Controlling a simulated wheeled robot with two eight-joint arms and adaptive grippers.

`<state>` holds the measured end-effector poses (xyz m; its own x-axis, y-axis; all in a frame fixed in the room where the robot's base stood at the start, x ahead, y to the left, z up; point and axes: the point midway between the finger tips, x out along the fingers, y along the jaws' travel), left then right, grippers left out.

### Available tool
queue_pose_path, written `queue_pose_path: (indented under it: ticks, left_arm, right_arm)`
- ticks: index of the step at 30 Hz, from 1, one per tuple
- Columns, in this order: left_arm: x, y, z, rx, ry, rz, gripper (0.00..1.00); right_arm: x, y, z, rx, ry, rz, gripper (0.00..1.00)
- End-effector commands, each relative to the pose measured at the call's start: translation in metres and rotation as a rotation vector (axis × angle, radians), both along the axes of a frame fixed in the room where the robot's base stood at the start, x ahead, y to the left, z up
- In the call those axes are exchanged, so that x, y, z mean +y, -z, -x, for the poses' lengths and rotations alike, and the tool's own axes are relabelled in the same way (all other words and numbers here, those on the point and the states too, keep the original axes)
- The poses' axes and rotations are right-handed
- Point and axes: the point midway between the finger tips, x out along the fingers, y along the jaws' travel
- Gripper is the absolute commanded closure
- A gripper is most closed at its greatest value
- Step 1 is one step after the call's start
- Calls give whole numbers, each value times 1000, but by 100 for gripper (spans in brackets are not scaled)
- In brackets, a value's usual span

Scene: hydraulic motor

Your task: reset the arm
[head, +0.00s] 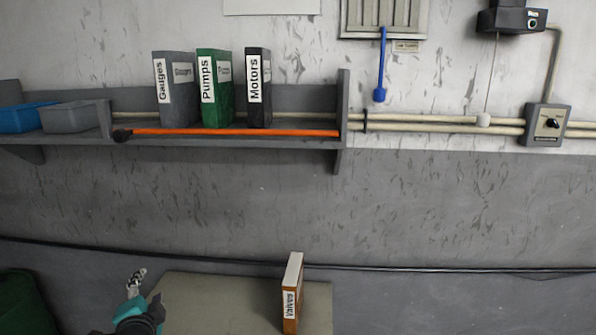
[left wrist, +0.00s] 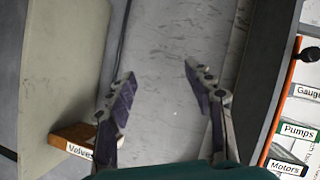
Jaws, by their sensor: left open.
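My left gripper (head: 137,280) shows at the lower left of the head view, its teal body near the left edge of the table (head: 225,295). In the left wrist view my left gripper (left wrist: 160,80) has its two fingers spread wide, with nothing between them but the wall behind. An orange-brown binder labelled Valves (head: 291,300) stands upright on the table, to the right of the gripper and apart from it. The binder also shows at the lower left of the left wrist view (left wrist: 72,134), beyond one finger. My right gripper is in neither view.
A grey wall shelf (head: 230,143) holds the Gauges (head: 175,85), Pumps (head: 215,90) and Motors (head: 258,88) binders, two bins and an orange bar (head: 240,132). A dark cable (head: 420,268) runs along the wall. A dark green object (head: 22,305) is at the lower left.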

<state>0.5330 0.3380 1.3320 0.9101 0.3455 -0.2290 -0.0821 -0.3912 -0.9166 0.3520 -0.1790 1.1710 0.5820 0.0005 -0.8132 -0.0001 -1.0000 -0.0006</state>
Motion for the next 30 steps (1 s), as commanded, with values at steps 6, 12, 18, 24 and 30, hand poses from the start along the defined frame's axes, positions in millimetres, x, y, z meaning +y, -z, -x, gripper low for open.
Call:
queue_pose_path:
  ticks: [6, 12, 18, 24, 30]
  left_arm:
    - [-76, 154, 74, 157, -123, 588, 47]
    - [-133, 250, 142, 322, -273, 954, 47]
    - [-158, 287, 177, 411, -368, 1103, 47]
    - [-161, 289, 181, 422, -381, 1119, 47]
    - [-161, 288, 181, 421, -380, 1117, 47]
  right_arm:
    - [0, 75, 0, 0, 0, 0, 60]
    - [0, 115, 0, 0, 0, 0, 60]
    - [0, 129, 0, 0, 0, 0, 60]
    - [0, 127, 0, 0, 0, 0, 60]
    - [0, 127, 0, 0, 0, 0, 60]
